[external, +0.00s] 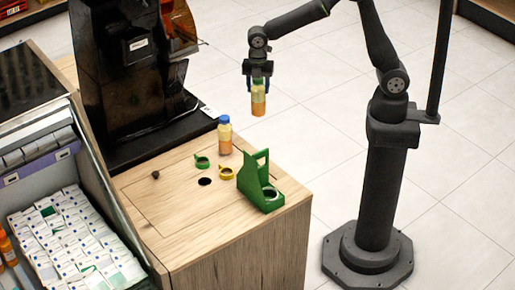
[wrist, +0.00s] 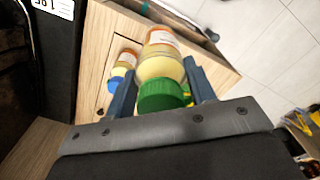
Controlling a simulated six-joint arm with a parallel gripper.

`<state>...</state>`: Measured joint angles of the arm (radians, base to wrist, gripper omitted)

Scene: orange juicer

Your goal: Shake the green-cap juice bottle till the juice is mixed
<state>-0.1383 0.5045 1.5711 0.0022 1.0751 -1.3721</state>
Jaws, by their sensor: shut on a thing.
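The green-cap juice bottle (wrist: 160,68) is held between the two fingers of my gripper (wrist: 165,85), with its green cap toward the wrist camera. In the external view the bottle (external: 258,101) hangs upright in my gripper (external: 258,80), in the air beyond the counter's back right side. Its juice shows a yellow upper part and an orange lower part. My gripper is shut on it near the cap. A second bottle with a blue cap (external: 225,134) stands on the wooden counter, and it also shows in the wrist view (wrist: 121,72).
A black juicer machine (external: 130,80) stands at the back left. Floor around the held bottle is clear.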

